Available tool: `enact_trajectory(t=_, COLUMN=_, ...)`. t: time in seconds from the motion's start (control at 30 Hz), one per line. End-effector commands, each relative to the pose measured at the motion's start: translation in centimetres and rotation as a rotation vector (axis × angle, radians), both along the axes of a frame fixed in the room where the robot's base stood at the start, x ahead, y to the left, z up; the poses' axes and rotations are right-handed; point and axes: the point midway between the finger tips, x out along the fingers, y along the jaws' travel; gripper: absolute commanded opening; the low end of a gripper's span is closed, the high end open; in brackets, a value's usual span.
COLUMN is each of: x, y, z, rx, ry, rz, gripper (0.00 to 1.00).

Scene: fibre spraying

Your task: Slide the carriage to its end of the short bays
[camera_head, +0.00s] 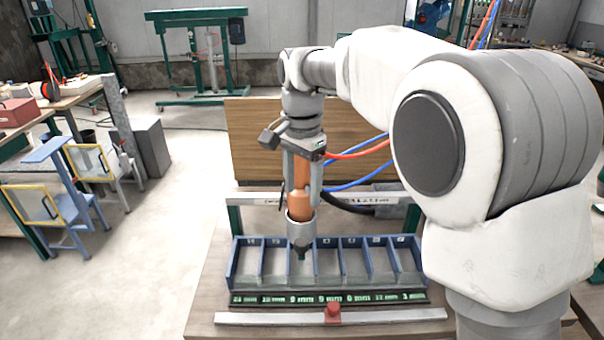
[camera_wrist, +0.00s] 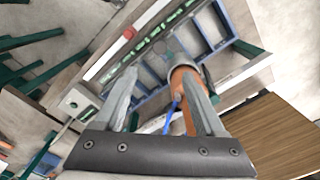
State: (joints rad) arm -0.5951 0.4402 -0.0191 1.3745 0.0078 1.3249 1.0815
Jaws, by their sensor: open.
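My gripper (camera_wrist: 160,76) is open and points down above the tray. An orange spray tool (camera_head: 300,185) with a grey collar (camera_head: 301,232) and dark nozzle hangs at the gripper. In the wrist view the tool (camera_wrist: 188,88) lies close to the right finger and is partly hidden by it. My gripper is apart from the red block.
A blue tray (camera_head: 234,262) with several bays stands behind a dark strip (camera_head: 330,299) of green displays. A metal crossbar (camera_head: 250,199) on green posts and a brown board (camera_head: 250,140) stand behind. Red and blue hoses run along my arm.

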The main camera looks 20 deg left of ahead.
Motion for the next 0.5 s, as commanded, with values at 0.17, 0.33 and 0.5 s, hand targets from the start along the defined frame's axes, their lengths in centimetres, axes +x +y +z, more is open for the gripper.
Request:
enact_trajectory(t=0.17, x=0.0, y=0.0, z=2.4, rx=0.001, ry=-0.002, rz=0.000, gripper=0.72)
enact_trajectory(t=0.33, x=0.0, y=0.0, z=3.1, rx=0.000, ry=0.000, rz=0.000, gripper=0.72)
enact_trajectory(t=0.5, x=0.0, y=0.0, z=3.1, rx=0.000, ry=0.000, rz=0.000, gripper=0.72)
